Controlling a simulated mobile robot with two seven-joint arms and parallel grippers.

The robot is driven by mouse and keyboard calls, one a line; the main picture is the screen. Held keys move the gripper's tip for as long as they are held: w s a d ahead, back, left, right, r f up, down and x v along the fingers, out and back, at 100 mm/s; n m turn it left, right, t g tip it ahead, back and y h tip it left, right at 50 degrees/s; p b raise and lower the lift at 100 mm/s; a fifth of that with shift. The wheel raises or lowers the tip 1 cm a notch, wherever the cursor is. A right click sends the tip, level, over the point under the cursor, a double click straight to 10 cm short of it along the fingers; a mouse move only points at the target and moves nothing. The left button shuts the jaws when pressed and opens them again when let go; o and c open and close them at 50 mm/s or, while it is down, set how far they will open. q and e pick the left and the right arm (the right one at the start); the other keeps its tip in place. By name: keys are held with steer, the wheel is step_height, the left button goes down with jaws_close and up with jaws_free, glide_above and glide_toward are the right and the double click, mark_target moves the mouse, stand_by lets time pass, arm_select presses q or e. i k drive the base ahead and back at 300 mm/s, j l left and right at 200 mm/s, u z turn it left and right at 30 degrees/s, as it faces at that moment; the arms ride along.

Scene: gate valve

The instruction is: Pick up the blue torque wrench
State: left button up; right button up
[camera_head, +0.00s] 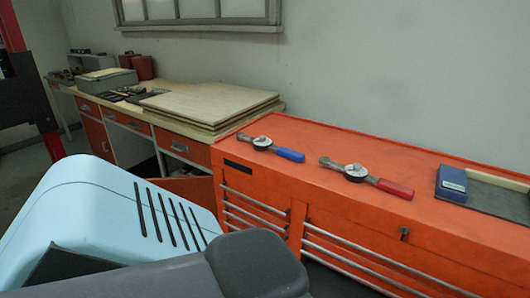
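The blue torque wrench (291,155) lies on the orange top of the tool cabinet (320,205), near its left end. It has a blue handle pointing right, a round dial in the middle and a grey head at the left. A second torque wrench with a red handle (394,189) lies to its right in much the same direction, apart from it. Nothing touches either wrench. Neither of my grippers shows in the head view, so whether they are open or shut is hidden.
A blue box (452,183) sits at the edge of a dark tray (497,197) on the cabinet's right. Left of the cabinet stands a workbench with stacked boards (205,103). A light blue shell (110,215) and a dark grey part (255,262) fill the lower left foreground.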

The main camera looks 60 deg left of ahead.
mark_target(290, 154)
steer(key=u, duration=1.9)
steer(key=i+j+z, duration=0.1)
steer(key=z, duration=0.4)
steer(key=j+z, duration=0.15)
steer(key=z, duration=0.3)
steer(key=j+z, duration=0.2)
steer(key=z, duration=0.3)
steer(key=j+z, duration=0.5)
steer(key=j, duration=0.4)
steer(key=k+j, duration=0.1)
steer(key=j, duration=0.3)
steer(key=j+z, duration=0.1)
steer(key=j, duration=0.3)
steer(key=k+j, duration=0.15)
steer(key=j, duration=0.25)
